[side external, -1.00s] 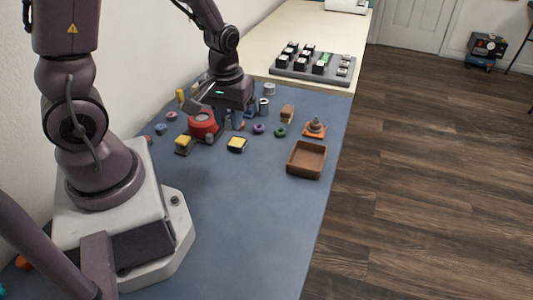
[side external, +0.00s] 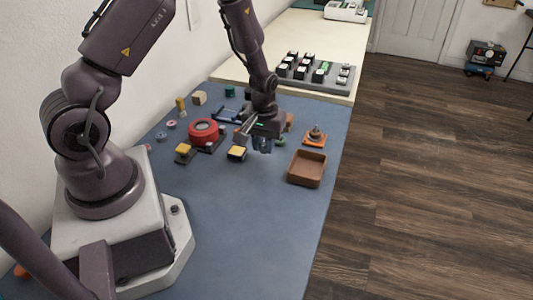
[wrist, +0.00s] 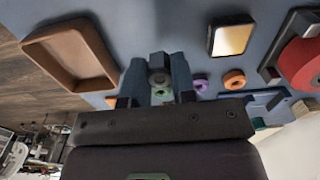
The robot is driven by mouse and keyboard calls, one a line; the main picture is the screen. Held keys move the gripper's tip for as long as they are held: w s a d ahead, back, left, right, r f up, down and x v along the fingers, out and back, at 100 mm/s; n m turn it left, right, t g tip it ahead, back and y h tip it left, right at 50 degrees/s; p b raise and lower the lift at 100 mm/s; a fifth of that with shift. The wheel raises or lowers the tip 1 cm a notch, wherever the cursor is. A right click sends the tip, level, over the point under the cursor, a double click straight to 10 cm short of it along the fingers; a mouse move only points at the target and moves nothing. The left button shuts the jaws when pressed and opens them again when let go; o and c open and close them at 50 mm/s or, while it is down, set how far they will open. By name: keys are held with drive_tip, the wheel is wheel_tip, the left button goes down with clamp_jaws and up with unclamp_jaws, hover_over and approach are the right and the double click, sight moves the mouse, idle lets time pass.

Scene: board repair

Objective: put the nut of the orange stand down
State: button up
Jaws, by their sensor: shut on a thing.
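My gripper (side external: 262,146) is low over the mat, left of the orange stand. In the wrist view its two fingers (wrist: 158,76) are closed on a small grey round piece (wrist: 158,79), which looks like the nut; it is mostly hidden between the fingers. The orange stand (side external: 315,140) has a grey stepped post on it and stands right of my gripper, apart from it. In the wrist view only a sliver of orange (wrist: 111,101) shows left of the fingers. Whether the nut touches anything below cannot be told.
A brown tray (side external: 306,181) lies in front of the stand. Green (side external: 281,141), purple (wrist: 200,82) and orange (wrist: 234,79) rings lie close to my gripper. A yellow-topped block (side external: 236,153) and a red reel (side external: 203,131) are to the left. The front mat is clear.

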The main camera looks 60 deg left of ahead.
sight(267, 162)
drive_tip(key=shift+w+a+f, duration=0.1)
drive_tip(key=shift+w+f, duration=0.1)
drive_tip(key=shift+f, duration=0.1)
drive_tip(key=shift+w+f, duration=0.15)
drive_tip(key=shift+f, duration=0.75)
drive_tip(key=shift+w+f, duration=0.1)
drive_tip(key=shift+f, duration=0.75)
drive_tip(key=shift+f, duration=0.15)
drive_tip(key=o, duration=0.8)
